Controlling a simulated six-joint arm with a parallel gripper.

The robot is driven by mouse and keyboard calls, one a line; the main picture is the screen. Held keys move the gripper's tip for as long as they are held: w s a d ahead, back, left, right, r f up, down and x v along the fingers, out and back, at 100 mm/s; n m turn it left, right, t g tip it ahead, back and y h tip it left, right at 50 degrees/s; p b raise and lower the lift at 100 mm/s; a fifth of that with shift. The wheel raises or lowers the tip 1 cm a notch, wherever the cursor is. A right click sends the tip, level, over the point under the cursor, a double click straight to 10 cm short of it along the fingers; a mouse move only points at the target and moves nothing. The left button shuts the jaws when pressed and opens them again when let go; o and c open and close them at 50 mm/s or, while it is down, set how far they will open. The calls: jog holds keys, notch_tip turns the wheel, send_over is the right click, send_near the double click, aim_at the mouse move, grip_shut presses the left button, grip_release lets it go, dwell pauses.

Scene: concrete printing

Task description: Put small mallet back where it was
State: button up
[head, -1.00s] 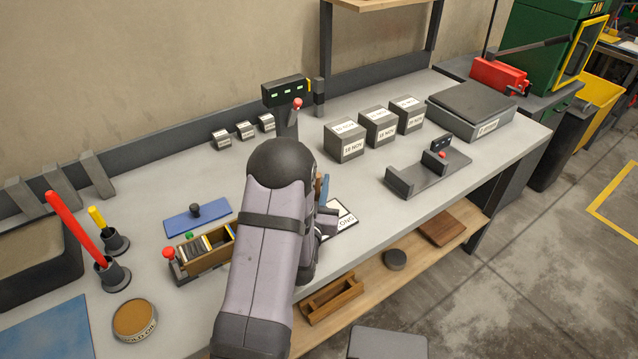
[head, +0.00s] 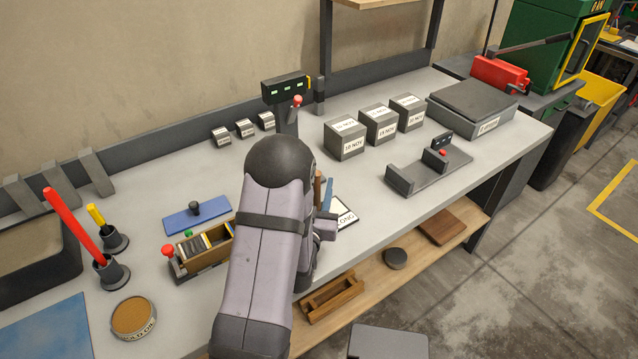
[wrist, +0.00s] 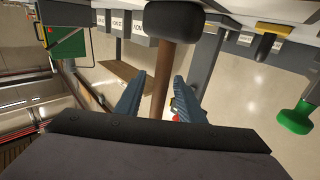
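The small mallet, with a brown handle and a black head (wrist: 166,18), stands head down, its handle up. In the wrist view, which is upside down, its handle (wrist: 163,75) runs between the two blue fingers of my gripper (wrist: 159,80). The fingers look parted, with narrow gaps beside the handle. In the head view the upper handle (head: 317,187) shows beside a blue finger of my gripper (head: 323,194), with a gap between them. My arm hides the mallet's head there. A white lettered card (head: 346,216) lies partly hidden by the gripper.
A wooden box of dark plates (head: 206,247) and a blue plate with a knob (head: 197,217) are left of my arm. Labelled concrete cubes (head: 346,141) stand behind right. A grey fixture (head: 430,172) is right. Bench space between card and fixture is clear.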

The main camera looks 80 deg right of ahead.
jog(key=shift+s+a+f, duration=0.1)
jog(key=shift+a, duration=2.6)
